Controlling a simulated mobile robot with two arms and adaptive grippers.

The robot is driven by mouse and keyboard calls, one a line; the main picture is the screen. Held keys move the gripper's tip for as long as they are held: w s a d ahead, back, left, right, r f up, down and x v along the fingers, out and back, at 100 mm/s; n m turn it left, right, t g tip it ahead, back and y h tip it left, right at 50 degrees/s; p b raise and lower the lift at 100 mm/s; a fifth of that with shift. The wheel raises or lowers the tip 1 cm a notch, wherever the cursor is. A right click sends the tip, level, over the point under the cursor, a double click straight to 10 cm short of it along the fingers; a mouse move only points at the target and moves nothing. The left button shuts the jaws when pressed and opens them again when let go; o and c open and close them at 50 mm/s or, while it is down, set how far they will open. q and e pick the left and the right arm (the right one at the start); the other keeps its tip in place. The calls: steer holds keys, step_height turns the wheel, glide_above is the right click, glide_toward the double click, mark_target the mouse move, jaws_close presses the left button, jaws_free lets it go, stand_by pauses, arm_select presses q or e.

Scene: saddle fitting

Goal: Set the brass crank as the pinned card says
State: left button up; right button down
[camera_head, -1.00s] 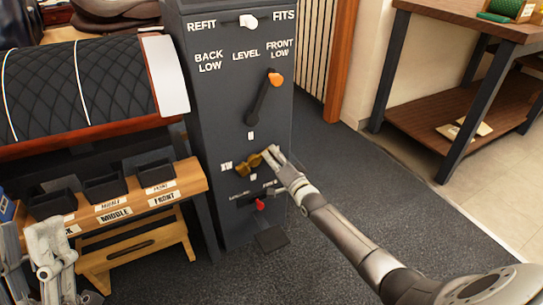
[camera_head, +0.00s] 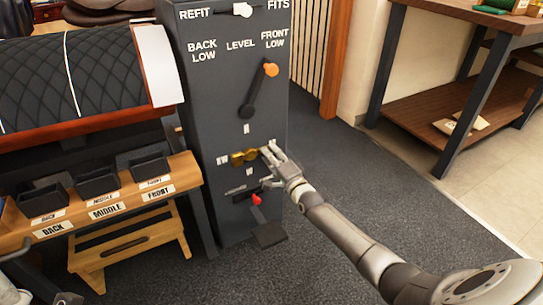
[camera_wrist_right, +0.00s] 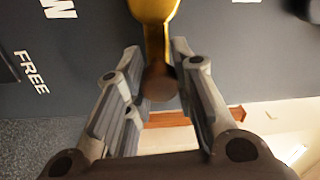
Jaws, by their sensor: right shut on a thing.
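The brass crank (camera_head: 238,158) is on the lower front of the dark grey column, with small white marks around it. It looks roughly level in the head view. My right gripper (camera_head: 265,154) comes in from the right and is shut on the crank's handle end. In the right wrist view the brass arm (camera_wrist_right: 155,35) runs down to a brown knob (camera_wrist_right: 160,84) between the fingers. Only a grey bit of my left gripper shows at the lower left corner. I cannot make out a pinned card.
An orange-knobbed lever (camera_head: 260,88) points up right, towards FRONT LOW. A white knob (camera_head: 242,9) sits between REFIT and FITS. A red-tipped lever (camera_head: 256,199) and a pedal (camera_head: 269,235) are below the crank. Black bins (camera_head: 98,181) stand on a wooden bench at left.

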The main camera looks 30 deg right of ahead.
steer(key=shift+d, duration=0.25)
steer(key=c, duration=1.2)
jaws_free()
steer(key=shift+o, duration=0.2)
steer(key=shift+a, duration=0.1)
steer(key=s, duration=1.2)
steer(key=shift+f, duration=0.3)
